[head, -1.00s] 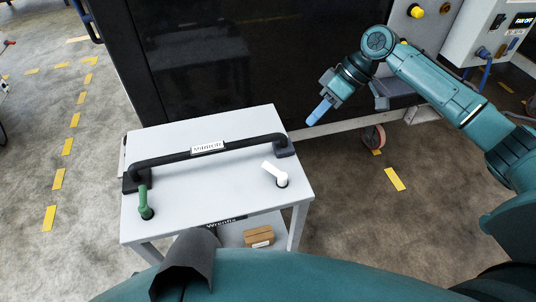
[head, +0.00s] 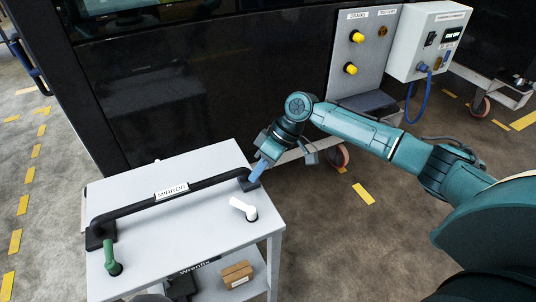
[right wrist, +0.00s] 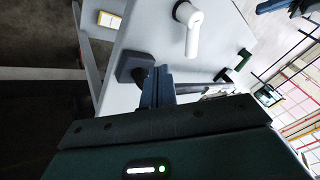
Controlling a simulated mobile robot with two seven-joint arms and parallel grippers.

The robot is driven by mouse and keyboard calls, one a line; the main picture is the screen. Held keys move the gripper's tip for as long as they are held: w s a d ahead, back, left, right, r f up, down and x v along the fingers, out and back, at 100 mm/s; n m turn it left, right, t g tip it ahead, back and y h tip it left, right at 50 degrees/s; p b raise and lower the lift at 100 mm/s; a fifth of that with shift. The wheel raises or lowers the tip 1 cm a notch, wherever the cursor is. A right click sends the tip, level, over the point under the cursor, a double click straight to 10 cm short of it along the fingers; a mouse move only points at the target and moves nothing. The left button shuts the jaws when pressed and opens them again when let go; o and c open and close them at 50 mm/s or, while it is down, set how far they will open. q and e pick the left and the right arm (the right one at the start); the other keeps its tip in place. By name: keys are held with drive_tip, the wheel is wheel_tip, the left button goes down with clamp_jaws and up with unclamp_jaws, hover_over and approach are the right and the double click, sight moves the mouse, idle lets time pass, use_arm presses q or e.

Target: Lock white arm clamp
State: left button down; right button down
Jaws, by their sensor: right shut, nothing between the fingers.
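The white arm clamp (head: 243,208) stands at the right front of the grey trolley top (head: 175,240), its lever pointing up and left from a dark base. In the right wrist view the white clamp (right wrist: 192,30) is beyond my fingers, near the top middle. My right gripper (head: 257,171) is shut and empty. It is by the right end of the black handle bar, behind the white clamp and apart from it. The right wrist view shows its blue fingers (right wrist: 158,85) together beside the bar's black end block (right wrist: 134,64). My left gripper is not in view.
A black bar handle (head: 130,204) with a label runs along the trolley top. A green clamp (head: 109,256) stands at the left front. A cardboard box (head: 237,274) sits on the lower shelf. A dark cabinet (head: 190,100) rises behind the trolley.

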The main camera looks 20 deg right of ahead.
sight(242, 207)
drive_tip(key=a, duration=0.1)
drive_tip(key=s+a+f, duration=0.1)
drive_tip(key=s+a+p, duration=0.1)
drive_tip(key=shift+s+a+f, duration=0.1)
drive_tip(key=shift+a+f, duration=0.15)
drive_tip(key=shift+f, duration=0.15)
drive_tip(key=shift+a, duration=0.15)
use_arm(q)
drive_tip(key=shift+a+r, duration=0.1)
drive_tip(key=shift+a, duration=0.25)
use_arm(e)
drive_tip(key=shift+s+a+f, duration=0.1)
